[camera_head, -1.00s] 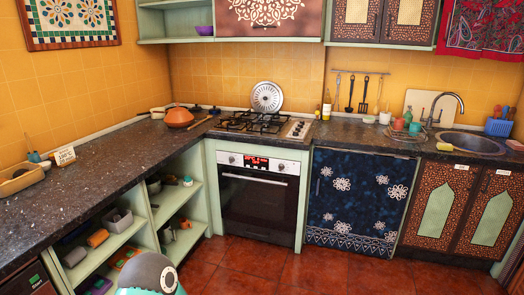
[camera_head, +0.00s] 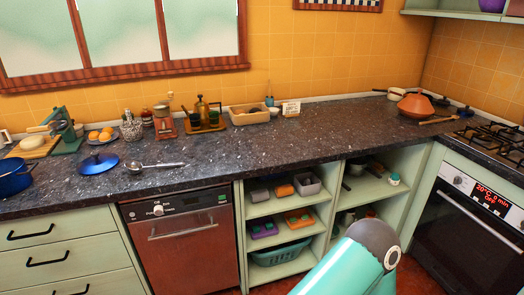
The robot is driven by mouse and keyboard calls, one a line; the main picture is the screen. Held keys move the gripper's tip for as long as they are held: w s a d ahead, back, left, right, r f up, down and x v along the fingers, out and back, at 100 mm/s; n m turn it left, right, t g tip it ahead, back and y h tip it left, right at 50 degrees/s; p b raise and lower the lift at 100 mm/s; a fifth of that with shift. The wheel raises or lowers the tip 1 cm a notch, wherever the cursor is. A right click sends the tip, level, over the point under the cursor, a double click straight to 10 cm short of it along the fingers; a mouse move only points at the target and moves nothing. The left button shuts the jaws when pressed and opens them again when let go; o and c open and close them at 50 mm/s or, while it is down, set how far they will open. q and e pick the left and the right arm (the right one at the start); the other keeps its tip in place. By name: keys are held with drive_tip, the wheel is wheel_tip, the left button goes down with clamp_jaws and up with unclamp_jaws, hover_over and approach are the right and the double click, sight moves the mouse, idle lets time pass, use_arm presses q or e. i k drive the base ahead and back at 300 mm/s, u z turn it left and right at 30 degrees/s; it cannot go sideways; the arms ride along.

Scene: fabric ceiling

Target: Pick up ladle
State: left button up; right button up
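A metal ladle (camera_head: 152,166) lies on the dark stone counter (camera_head: 250,148), near its front edge and above the dishwasher. Its round bowl is at the left and its handle runs to the right. A blue lid (camera_head: 98,163) lies just left of it, apart from the bowl. A teal and grey part of my own arm shows at the bottom right, well away from the ladle. Neither of my grippers is in view.
A blue pot (camera_head: 12,178) stands at the far left. Behind the ladle are a green press (camera_head: 62,132), a plate of oranges (camera_head: 100,136) and a coffee grinder (camera_head: 164,124). The dishwasher (camera_head: 182,245) is below. The counter right of the ladle is clear.

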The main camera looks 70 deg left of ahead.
sight(132, 167)
drive_tip(key=z, duration=2.15)
drive_tip(key=i, duration=0.1)
drive_tip(key=u, duration=3.4)
drive_tip(key=i, duration=0.25)
drive_tip(key=u, duration=2.4)
drive_tip(key=k, duration=0.35)
drive_tip(key=u, duration=0.35)
drive_tip(key=i, duration=1.55)
drive_tip(key=z, duration=0.45)
